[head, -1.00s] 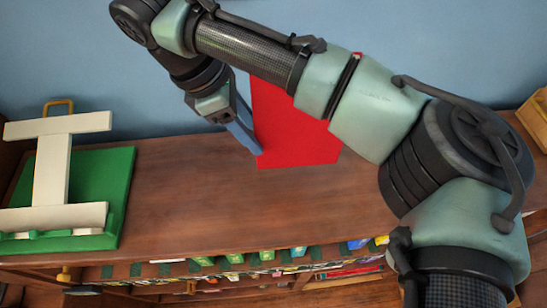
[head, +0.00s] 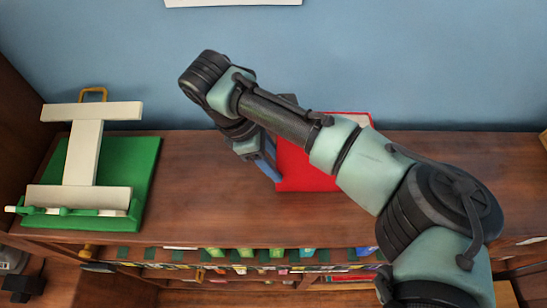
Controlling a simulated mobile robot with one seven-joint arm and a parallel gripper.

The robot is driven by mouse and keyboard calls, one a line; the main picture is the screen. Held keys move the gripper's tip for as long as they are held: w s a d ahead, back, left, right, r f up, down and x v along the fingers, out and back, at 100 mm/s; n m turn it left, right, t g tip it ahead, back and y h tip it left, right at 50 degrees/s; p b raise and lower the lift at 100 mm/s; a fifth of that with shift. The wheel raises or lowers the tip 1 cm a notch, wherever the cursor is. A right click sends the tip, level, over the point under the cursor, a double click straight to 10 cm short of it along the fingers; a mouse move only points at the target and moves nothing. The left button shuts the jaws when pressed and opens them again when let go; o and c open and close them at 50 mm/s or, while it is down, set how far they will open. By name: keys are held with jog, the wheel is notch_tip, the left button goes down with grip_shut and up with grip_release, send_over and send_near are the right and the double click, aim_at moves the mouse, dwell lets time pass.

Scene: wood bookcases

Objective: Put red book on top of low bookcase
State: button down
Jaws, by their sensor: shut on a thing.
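The red book (head: 300,171) is upright at the back of the brown wooden top of the low bookcase (head: 215,205), near the blue wall. My arm crosses in front of it and hides part of its cover; its pale page edge shows at the top right. My gripper (head: 270,168) is at the book's left edge, its blue finger against the red cover, and is shut on the book. The book's lower edge looks at or very near the bookcase top; I cannot tell whether it touches.
A green board with a white I-shaped stand (head: 83,165) is on the left of the bookcase top. Shelves with several colourful books (head: 250,254) are below the front edge. The top's middle is clear. A wooden side panel (head: 22,120) rises at far left.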

jog(key=shift+c, duration=1.8)
grip_release()
jog(key=shift+r, duration=0.1)
jog(key=b+v, duration=0.2)
jog(key=v, duration=1)
jog(key=shift+b, duration=0.35)
